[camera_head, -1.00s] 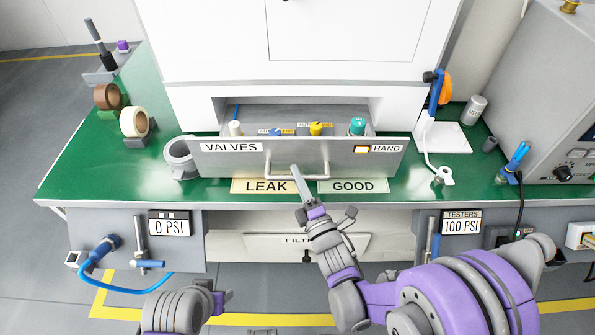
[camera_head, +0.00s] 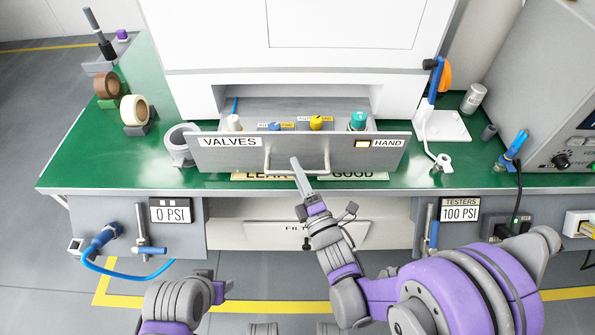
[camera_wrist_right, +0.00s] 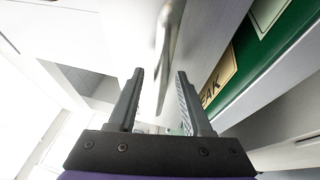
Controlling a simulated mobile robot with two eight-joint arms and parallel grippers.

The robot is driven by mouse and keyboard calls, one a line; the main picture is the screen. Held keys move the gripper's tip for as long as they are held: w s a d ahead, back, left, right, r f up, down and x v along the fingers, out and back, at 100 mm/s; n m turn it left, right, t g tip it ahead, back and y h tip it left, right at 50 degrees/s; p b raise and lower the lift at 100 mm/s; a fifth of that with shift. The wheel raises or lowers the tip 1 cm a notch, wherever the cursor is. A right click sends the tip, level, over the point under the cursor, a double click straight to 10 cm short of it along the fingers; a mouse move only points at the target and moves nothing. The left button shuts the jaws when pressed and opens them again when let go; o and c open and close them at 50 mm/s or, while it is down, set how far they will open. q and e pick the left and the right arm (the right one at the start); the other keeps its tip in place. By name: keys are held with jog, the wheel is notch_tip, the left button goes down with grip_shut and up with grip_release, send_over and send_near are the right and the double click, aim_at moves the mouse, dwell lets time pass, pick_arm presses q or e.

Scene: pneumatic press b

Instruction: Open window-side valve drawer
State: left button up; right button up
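The grey valve drawer (camera_head: 229,158), labelled VALVES and HAND, stands pulled out from the white cabinet. Several valves with white, blue, yellow and teal parts show inside. Its bar handle (camera_head: 318,173) is on the front. My right gripper (camera_head: 298,170) is at the handle's left half and overlaps it in the head view. In the right wrist view, the fingers (camera_wrist_right: 160,90) are apart, with the handle (camera_wrist_right: 168,40) showing in the gap and beyond the tips; contact cannot be told. My left gripper (camera_head: 219,290) is low in the head view, away from the drawer, its fingers unclear.
The green bench (camera_head: 90,165) holds tape rolls (camera_head: 134,110) and a grey ring-shaped fitting (camera_head: 180,146) left of the drawer. A blue-handled tool on a white stand (camera_head: 445,126) is at right. LEAK and GOOD labels lie below the drawer front.

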jog(key=b+v, duration=0.2)
jog(key=v, duration=0.9)
jog(key=shift+w, duration=0.1)
